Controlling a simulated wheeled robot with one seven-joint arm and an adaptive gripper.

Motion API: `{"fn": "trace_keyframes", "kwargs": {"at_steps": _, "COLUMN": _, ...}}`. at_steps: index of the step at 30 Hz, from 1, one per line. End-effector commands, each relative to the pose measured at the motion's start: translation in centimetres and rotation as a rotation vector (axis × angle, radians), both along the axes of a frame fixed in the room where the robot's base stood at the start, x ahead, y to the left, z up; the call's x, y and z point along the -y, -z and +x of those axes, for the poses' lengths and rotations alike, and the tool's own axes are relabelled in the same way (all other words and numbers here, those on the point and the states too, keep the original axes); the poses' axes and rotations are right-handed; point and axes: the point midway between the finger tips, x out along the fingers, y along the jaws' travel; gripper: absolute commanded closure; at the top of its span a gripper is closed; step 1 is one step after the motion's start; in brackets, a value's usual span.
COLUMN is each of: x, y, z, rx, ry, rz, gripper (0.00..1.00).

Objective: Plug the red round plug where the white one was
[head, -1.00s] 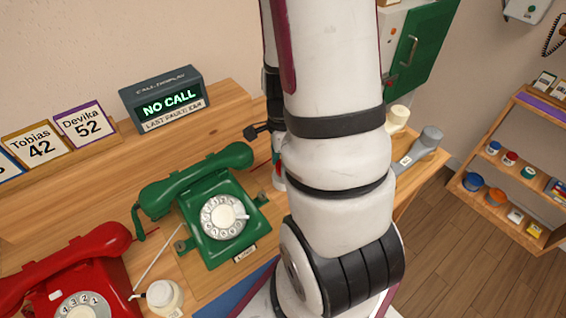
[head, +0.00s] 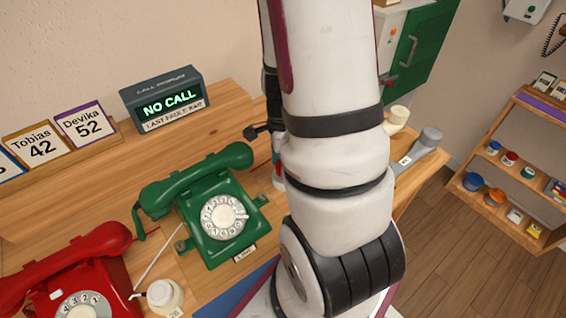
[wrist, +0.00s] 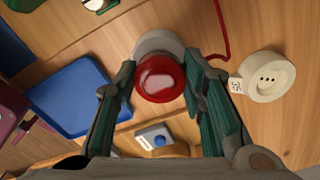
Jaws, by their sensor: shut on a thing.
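In the wrist view, the red round plug (wrist: 160,80) sits between the two green-padded fingers of my gripper (wrist: 162,92), which is shut on it. A grey round piece (wrist: 158,43) shows just beyond the plug, partly covered by it; I cannot tell whether they touch. A cream round socket (wrist: 268,76) with dark holes and a small numbered tag lies to the right, apart from the plug. No white plug can be made out for certain. In the head view my arm hides most of the gripper.
A red cord (wrist: 220,30) runs near the right finger. A blue tray (wrist: 70,97) lies to the left, and a grey block with a blue button (wrist: 155,137) lies below. In the head view, green (head: 215,205) and red (head: 75,275) phones stand left of my arm.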

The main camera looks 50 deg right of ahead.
Motion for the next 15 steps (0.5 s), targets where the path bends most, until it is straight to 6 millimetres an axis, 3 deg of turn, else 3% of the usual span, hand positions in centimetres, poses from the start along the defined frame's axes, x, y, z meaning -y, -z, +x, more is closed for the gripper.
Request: {"fn": "trace_keyframes", "kwargs": {"at_steps": 15, "x": -0.01, "y": 1.02, "z": 0.05, "rx": 0.0, "ry": 0.001, "rz": 0.0, "gripper": 0.85}}
